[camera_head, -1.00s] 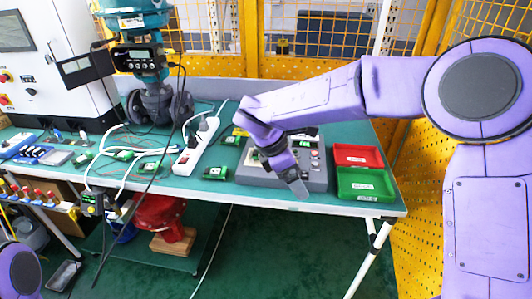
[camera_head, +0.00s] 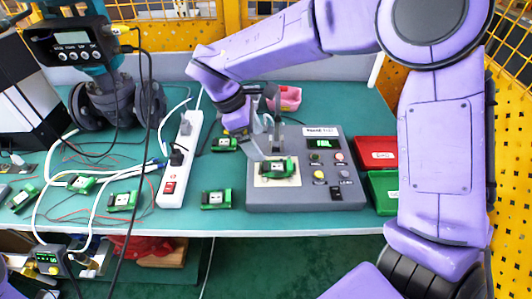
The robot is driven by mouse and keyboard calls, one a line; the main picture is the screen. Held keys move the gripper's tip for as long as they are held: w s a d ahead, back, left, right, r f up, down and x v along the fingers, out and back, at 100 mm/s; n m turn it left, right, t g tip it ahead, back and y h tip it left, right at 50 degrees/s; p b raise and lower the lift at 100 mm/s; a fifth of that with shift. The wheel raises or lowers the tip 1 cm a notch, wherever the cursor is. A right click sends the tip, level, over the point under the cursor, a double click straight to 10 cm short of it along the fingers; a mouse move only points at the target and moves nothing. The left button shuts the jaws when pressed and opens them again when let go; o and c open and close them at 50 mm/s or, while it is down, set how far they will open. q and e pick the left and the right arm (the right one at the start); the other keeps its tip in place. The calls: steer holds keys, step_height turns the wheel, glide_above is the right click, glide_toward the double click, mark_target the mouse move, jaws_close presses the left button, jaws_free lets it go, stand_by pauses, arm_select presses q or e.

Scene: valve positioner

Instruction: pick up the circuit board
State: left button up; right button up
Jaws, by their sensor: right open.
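A green circuit board (camera_head: 279,169) lies on the pale pad of the grey test box (camera_head: 300,197). My right gripper (camera_head: 267,147) is open, pointing down just above and behind this board. I cannot tell whether its grey fingers touch the board. More green boards lie on the table: one left of the box (camera_head: 217,199), one behind that (camera_head: 224,144), and several further left, such as the one by the white cable (camera_head: 122,201).
A red bin (camera_head: 375,151) and a green bin (camera_head: 382,186) stand right of the test box, partly behind my right arm. A white power strip (camera_head: 182,160) and loose cables lie to the left. A valve with a positioner display (camera_head: 77,40) stands at the back left.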

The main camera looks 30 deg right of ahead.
mark_target(276, 166)
steer(key=s+d+f, duration=0.1)
steer(key=f, duration=0.1)
steer(key=s+d+f+p, duration=0.1)
steer(key=s, duration=0.1)
steer(key=shift+s+d+f, duration=0.15)
steer(key=shift+s+f, duration=0.1)
steer(key=shift+f, duration=0.15)
steer(key=f, duration=0.1)
steer(key=d+f, duration=0.1)
steer(key=f, duration=0.1)
steer(key=w+f+p, duration=0.1)
steer(key=shift+d+f, duration=0.15)
steer(key=shift+f, duration=0.15)
steer(key=shift+s, duration=0.4)
steer(key=shift+c, duration=0.3)
steer(key=shift+w, duration=0.15)
steer(key=c, duration=1)
arm_select(q)
steer(key=shift+s+r, duration=0.3)
steer(key=shift+r, duration=0.3)
steer(key=shift+s+r, duration=0.25)
steer(key=shift+r, duration=0.3)
arm_select(e)
steer(key=shift+r, duration=0.1)
steer(key=shift+c, duration=0.9)
